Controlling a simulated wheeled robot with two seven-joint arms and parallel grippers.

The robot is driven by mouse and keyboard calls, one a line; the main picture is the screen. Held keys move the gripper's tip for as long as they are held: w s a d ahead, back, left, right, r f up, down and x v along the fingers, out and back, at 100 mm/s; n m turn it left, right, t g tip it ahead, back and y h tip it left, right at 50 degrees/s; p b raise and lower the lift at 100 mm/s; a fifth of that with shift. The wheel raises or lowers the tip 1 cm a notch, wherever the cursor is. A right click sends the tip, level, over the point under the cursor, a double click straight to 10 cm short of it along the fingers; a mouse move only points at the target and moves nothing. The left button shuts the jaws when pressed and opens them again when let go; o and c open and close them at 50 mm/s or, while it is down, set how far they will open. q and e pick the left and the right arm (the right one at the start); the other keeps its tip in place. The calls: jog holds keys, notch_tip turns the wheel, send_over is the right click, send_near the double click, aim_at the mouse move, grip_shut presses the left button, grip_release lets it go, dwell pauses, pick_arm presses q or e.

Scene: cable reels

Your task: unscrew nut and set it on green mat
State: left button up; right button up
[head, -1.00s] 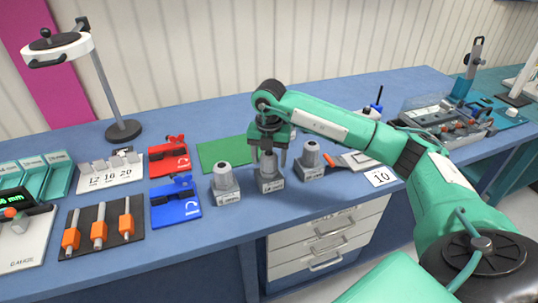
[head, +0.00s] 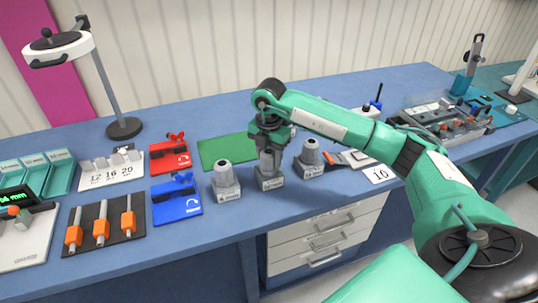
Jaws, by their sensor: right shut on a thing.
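My right gripper (head: 270,155) points down over the middle of three grey fixtures in a row near the table's front. Its fingers are shut on the top of the middle fixture (head: 269,181), where the nut would sit; the fingers hide the nut itself. The green mat (head: 214,153) lies flat behind the fixtures, to the left of the gripper, and its visible part is bare. My left gripper is not in view.
Grey fixtures stand close on the left (head: 224,181) and right (head: 310,158) of the gripper. A red block (head: 169,158) and a blue block (head: 176,204) are left of the mat. A lamp (head: 124,128) stands at the back left.

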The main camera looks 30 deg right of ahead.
aim_at(269, 151)
jog(key=shift+f+n+b, duration=0.1)
jog(key=shift+n+b, duration=0.25)
jog(key=shift+n, duration=0.25)
jog(key=shift+n+b, duration=0.35)
jog(key=shift+n, duration=1.35)
jog(key=n+b, duration=0.2)
jog(key=n, duration=0.3)
jog(key=shift+n, duration=0.3)
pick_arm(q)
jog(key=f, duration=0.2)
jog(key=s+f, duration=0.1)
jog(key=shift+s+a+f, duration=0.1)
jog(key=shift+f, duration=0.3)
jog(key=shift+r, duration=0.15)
pick_arm(e)
jog(key=shift+r, duration=0.35)
pick_arm(q)
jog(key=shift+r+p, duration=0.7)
jog(key=shift+p, duration=0.25)
pick_arm(e)
jog(key=shift+r, duration=1.25)
jog(key=shift+r, duration=0.1)
